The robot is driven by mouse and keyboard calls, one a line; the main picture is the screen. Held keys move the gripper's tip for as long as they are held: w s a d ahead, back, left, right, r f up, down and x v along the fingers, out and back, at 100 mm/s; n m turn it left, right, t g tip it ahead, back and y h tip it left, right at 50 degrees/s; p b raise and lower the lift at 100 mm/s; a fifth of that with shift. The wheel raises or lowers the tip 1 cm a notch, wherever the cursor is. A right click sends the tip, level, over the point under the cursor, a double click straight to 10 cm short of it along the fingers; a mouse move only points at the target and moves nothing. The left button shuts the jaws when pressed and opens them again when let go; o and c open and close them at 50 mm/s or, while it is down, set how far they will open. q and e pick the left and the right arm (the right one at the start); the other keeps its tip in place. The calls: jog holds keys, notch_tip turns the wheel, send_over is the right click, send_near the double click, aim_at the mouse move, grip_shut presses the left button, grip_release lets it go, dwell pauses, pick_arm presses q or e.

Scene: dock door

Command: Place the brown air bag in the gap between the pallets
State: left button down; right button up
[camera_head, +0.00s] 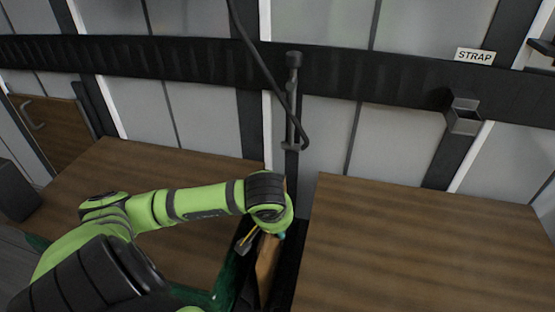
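The left pallet load (165,185) and the right pallet load (425,245) have brown wood-grain tops, with a narrow dark gap (287,262) between them. A narrow brown piece, apparently the air bag (267,262), stands in or over the gap near the left load. My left gripper (258,240) is at its upper end, directly under my dark wrist. A grey finger part shows left of the brown piece. The wrist hides most of the fingers, so I cannot tell whether they grip it. My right gripper is not in view.
A black hose (262,65) with a grey wand (291,105) hangs above the gap. A black band (180,59) crosses the wall, with a STRAP label (475,56) and a metal bracket (463,116) at right. The right load's top is clear.

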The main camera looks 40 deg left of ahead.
pick_arm(q)
jog(key=shift+f, duration=0.15)
jog(key=shift+f+b, duration=0.2)
jog(key=shift+b, duration=0.15)
jog(key=c, duration=0.5)
grip_release()
jog(key=shift+r, duration=0.1)
